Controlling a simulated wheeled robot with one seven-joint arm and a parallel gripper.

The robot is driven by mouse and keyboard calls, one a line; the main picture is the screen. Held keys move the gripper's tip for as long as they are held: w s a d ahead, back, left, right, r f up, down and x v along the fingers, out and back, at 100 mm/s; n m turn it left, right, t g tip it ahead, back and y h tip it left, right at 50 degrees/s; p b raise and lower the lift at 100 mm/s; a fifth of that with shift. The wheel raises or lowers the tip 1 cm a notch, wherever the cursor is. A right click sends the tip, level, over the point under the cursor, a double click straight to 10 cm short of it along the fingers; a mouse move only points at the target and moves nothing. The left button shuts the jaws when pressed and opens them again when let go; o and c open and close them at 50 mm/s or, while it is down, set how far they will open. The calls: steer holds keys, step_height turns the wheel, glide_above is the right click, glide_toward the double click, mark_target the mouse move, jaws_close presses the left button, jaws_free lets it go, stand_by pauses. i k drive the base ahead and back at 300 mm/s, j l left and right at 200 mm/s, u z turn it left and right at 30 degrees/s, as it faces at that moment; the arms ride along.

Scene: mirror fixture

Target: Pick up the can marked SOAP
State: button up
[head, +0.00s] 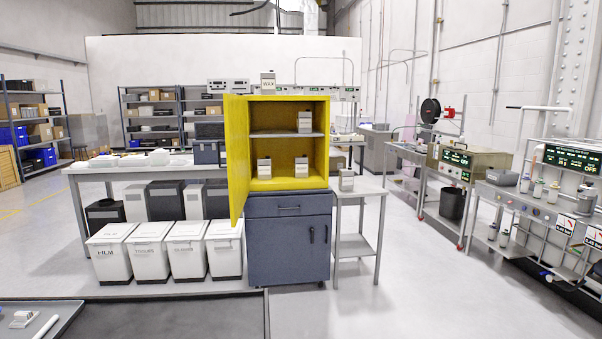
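Several similar small grey cans with pale labels are in the head view. One stands on the yellow cabinet's top (267,83), and its label seems to read WAX. Inside the open yellow cabinet (235,150), one can (304,124) stands at the right of the middle shelf. Two more stand on the cabinet floor, a left can (264,169) and a right can (301,169). Another can (346,184) stands on the small side table. Apart from WAX, the labels are too small to read, so I cannot tell which is SOAP. My gripper is not in view.
The yellow door hangs open at the left. The cabinet stands on a blue-grey drawer unit (288,255), beside a small metal table (370,193). White lidded bins (109,260) line the floor at left. Instrument carts (520,205) stand at right. Floor right of centre is clear.

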mark_target(300, 163)
steer(key=i+l, duration=0.35)
steer(key=l, duration=0.15)
steer(key=i+l+u, duration=0.1)
steer(key=i+l, duration=0.2)
steer(key=l, duration=0.15)
steer(key=i+l+u, duration=0.1)
steer(key=i+l, duration=0.15)
steer(key=i, duration=0.35)
steer(key=i+l+u, duration=0.1)
steer(key=i+l, duration=0.2)
steer(key=i, duration=0.25)
steer(key=i+l+u, duration=0.15)
steer(key=i+l, duration=0.2)
steer(key=i, duration=0.2)
steer(key=i+l+u, duration=0.15)
steer(key=i, duration=0.55)
steer(key=i+l+u, duration=0.1)
steer(key=i, duration=0.6)
steer(key=i+j+u, duration=0.1)
steer(key=i+j, duration=0.45)
steer(key=j, duration=0.1)
